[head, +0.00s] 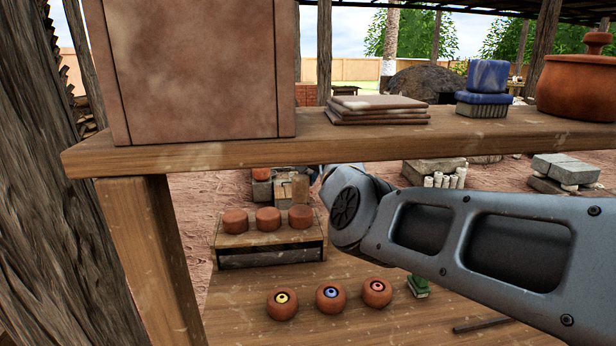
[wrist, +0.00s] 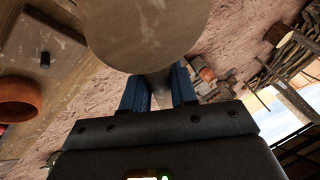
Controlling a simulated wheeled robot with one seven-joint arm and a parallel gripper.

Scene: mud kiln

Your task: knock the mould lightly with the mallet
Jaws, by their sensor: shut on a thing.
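A mallet is in my gripper (wrist: 158,84). Its round, pale brown head (wrist: 145,32) fills the top middle of the wrist view, and a short piece of its handle (wrist: 160,95) shows between the two blue fingers, which are shut on it.
Below, several small round clay pots (head: 330,297) stand on a wooden table (head: 240,325). A post (head: 50,220) stands at left.

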